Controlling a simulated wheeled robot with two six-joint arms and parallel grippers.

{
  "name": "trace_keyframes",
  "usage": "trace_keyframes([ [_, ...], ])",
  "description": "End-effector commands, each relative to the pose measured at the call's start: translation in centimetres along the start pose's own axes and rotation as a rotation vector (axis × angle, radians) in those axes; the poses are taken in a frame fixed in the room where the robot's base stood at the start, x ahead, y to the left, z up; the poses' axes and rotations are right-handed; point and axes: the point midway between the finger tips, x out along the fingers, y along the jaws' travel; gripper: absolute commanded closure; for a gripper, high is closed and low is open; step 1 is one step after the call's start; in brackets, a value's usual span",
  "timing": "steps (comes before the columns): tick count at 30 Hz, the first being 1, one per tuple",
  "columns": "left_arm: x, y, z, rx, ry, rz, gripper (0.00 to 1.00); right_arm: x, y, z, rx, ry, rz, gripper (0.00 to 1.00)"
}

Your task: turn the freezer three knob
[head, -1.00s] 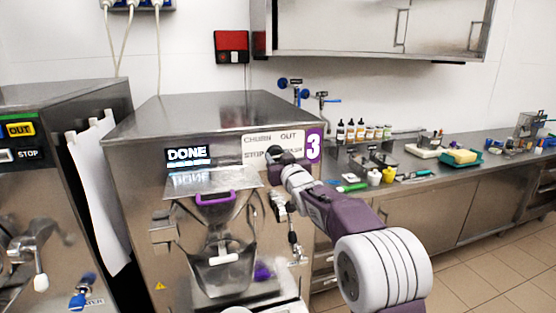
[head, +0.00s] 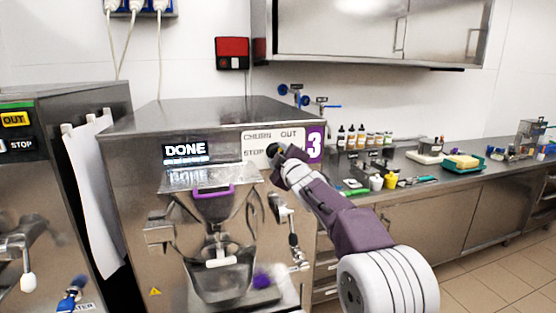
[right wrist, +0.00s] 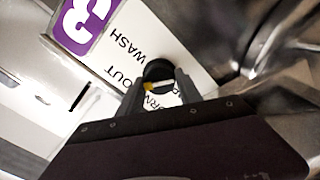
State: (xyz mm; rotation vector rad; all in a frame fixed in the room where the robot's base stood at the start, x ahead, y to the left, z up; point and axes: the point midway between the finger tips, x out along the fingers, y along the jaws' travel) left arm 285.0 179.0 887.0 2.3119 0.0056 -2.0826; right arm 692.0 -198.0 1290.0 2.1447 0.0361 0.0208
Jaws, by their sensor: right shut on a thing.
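Freezer three (head: 130,185) is the steel machine in the middle of the head view, with a purple "3" and a lit DONE display (head: 186,150). Its white knob panel (head: 258,137) reads CHURN, OUT and STOP; my gripper covers part. My right gripper (head: 277,156) is at the panel's lower middle, shut on the dark round knob. In the right wrist view the black knob (right wrist: 158,70) sits between the grey fingers, with WASH and OUT legible beside it. A small yellow mark shows by the knob. Which label the knob points to is unclear. My left gripper is out of view.
Below the panel are a chute with a purple handle (head: 212,192) and a steel spout lever (head: 290,235). Another freezer (head: 55,140) stands at the left. A counter (head: 440,180) with bottles, cups and a sponge runs along the right.

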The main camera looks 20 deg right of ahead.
Motion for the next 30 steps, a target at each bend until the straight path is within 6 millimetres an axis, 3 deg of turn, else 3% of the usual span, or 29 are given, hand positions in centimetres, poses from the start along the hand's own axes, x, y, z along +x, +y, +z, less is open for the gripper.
trace_keyframes([
  [30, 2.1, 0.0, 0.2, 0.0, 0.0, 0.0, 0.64, 0.0, 0.1, 0.0, -0.962, 0.0, 0.002, 0.99],
])
